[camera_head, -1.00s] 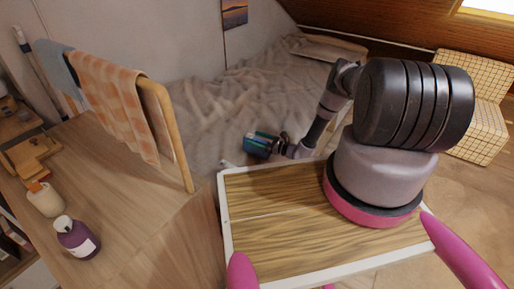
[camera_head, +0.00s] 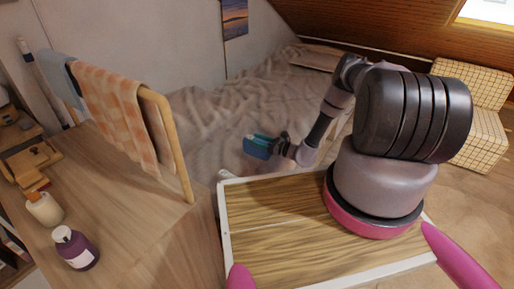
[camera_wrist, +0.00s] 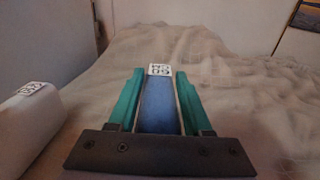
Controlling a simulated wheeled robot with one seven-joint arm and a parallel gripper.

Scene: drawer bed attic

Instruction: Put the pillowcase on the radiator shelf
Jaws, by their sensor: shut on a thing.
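My gripper (camera_head: 270,147) is beyond the far edge of my wooden tray, in front of the bed. Its green fingers (camera_wrist: 158,100) are shut on a flat blue piece, which I take to be the folded pillowcase (camera_wrist: 158,106). The blue piece also shows at the fingers in the head view (camera_head: 256,152). A small black-and-white marker (camera_wrist: 159,70) shows at its far end. I cannot make out the radiator shelf for sure. A white block with a similar marker (camera_wrist: 28,118) stands left of the gripper in the wrist view, apart from it.
A rumpled bed (camera_head: 215,115) fills the back. A wooden rack (camera_head: 178,150) with an orange checked towel (camera_head: 112,98) stands at left on a wooden top (camera_head: 140,225). A purple bottle (camera_head: 77,250) and a cream jar (camera_head: 44,209) are there. A checked chair (camera_head: 478,115) is at right.

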